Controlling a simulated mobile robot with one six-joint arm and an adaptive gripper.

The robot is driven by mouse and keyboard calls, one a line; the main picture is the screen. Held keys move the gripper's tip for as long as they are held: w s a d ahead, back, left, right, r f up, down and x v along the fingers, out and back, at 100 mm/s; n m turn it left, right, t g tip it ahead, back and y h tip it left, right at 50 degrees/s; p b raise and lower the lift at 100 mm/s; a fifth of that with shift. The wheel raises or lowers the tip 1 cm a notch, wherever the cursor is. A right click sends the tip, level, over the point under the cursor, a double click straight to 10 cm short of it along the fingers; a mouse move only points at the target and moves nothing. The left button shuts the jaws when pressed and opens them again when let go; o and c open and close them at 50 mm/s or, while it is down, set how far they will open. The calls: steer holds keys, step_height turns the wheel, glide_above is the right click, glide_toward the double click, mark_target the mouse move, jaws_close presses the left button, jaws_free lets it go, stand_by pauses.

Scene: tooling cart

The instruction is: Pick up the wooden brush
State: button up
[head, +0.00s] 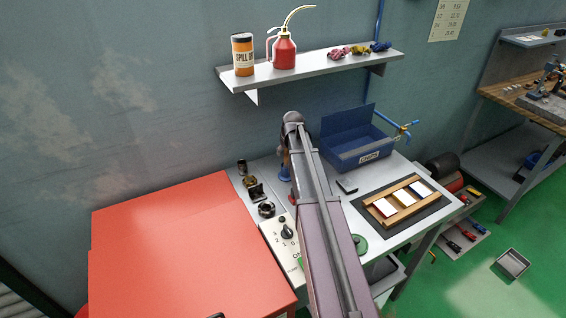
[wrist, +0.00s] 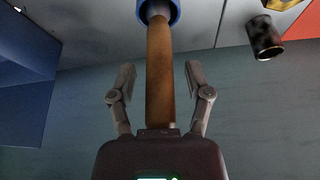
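The wooden brush shows in the wrist view as a long brown wooden handle (wrist: 160,75) running up the middle of the picture. Its far end meets a blue round collar or cup (wrist: 157,10); I cannot tell which, and no bristles show. My gripper (wrist: 158,78) is open, with one finger on each side of the handle and a visible gap on both sides. In the head view my arm hides most of the brush; a bit of blue (head: 285,173) shows beside the arm on the grey bench top.
A blue bin (head: 345,155) stands right of my arm, near a tray of white cards (head: 408,201). Black and brass fittings (head: 255,190) lie to the left, beside a red cabinet (head: 170,245). A shelf (head: 310,72) with an oil can (head: 284,54) hangs above.

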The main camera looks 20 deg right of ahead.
jaws_close()
steer(key=shift+r, duration=0.2)
step_height(320, 180, up, 10)
steer(key=p, duration=1)
steer(key=shift+f, duration=0.2)
stand_by(0.5)
